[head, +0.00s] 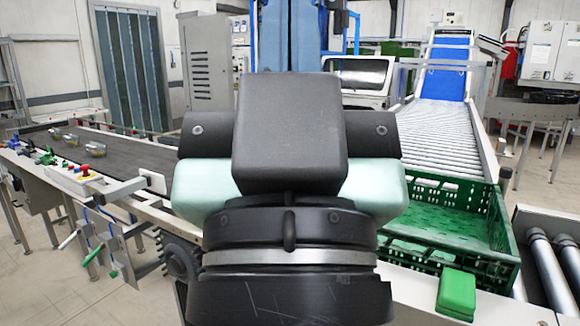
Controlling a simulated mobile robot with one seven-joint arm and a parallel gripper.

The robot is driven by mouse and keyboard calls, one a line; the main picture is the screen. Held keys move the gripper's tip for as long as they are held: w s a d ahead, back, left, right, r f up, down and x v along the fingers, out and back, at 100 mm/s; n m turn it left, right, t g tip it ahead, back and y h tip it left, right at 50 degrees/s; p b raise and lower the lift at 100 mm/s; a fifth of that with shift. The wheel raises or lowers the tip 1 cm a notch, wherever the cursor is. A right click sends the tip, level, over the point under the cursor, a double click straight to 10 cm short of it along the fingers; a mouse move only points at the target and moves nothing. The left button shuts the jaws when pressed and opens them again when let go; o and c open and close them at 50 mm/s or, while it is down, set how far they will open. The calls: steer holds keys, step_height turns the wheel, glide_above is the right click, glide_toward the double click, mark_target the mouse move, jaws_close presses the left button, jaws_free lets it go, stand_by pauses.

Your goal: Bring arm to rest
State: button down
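My arm (290,200) stands upright close in front of the head camera and fills the middle of the view. Its black and pale green links show, with a dark grey block-shaped part at the top. No gripper fingers show in this view, so I cannot see whether my gripper is open or shut. My arm hides much of the place behind it.
A green crate (503,240) stands at right, beside a roller conveyor (440,135). A small green box (457,292) sits on the ledge before it. A dark belt (110,150) at left carries clear containers (70,140). More rollers (545,265) lie at far right.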

step_height(320, 180, up, 16)
steer(key=p, duration=1.3)
steer(key=shift+f, duration=0.15)
